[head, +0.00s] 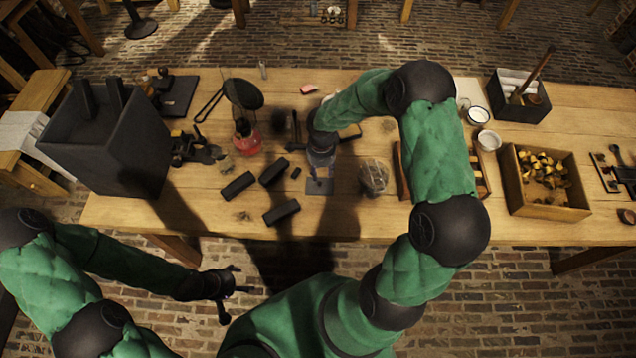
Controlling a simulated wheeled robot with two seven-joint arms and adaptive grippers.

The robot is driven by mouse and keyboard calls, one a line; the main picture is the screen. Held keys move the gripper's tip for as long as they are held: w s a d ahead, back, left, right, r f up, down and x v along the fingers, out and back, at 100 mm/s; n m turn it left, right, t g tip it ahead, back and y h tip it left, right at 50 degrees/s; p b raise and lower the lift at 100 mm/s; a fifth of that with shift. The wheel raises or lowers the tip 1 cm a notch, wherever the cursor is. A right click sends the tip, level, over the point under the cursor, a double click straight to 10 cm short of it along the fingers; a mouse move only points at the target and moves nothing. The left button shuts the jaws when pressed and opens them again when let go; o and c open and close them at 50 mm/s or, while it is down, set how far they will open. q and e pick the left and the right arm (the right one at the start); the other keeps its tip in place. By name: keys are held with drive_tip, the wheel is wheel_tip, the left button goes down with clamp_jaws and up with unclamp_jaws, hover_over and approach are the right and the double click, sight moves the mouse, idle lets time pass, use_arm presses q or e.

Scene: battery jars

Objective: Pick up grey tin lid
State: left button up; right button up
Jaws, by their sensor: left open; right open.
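My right gripper (320,172) is open and points down over a dark grey square plate (313,188) near the front edge of the table. Small bluish-grey parts show around the fingertips. I cannot tell whether they belong to the gripper or to the grey tin lid, and I cannot clearly pick out the lid. A glass jar (373,178) stands just right of the plate. My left gripper (238,284) is open and empty, low in front of the table and apart from everything on it.
Black blocks (281,212) lie left of the plate. A red-based flask (248,143) stands behind them. A large dark box (108,140) is at the left. A wooden box of yellowish pieces (520,205) and white bowls (489,140) are at the right.

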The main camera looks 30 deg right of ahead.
sight(320, 183)
drive_tip(key=f, duration=0.8)
drive_tip(key=shift+w+f+b, duration=0.25)
drive_tip(key=shift+w+b, duration=0.05)
drive_tip(key=shift+b, duration=0.1)
clamp_jaws()
